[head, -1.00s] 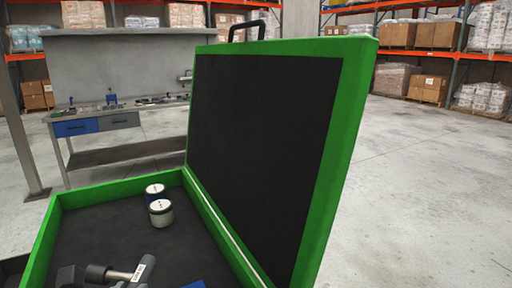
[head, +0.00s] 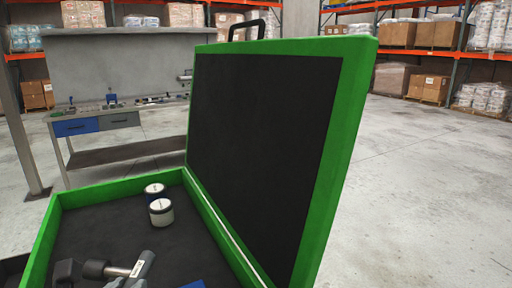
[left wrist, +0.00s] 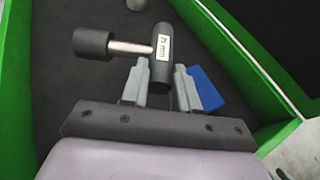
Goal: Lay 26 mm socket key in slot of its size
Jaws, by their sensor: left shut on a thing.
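The socket key (left wrist: 130,47) has a dark handle with a white label, a metal shaft and a dark socket end. The label ends in "mm"; I cannot read its number surely. In the left wrist view my left gripper (left wrist: 159,82) is shut on the handle, one grey finger on each side. In the head view the key (head: 119,270) is low in the picture, inside the outline of the open green case (head: 52,225), with the shaft pointing left. I cannot tell how far it is above the case floor. No slot shows clearly. My right gripper is out of view.
Two white-topped jars (head: 161,212) stand in the case by the hinge side. A blue block (left wrist: 204,88) lies right of my fingers. The case lid (head: 340,150) stands open as a tall wall on the right. A workbench (head: 150,106) with small items stands behind.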

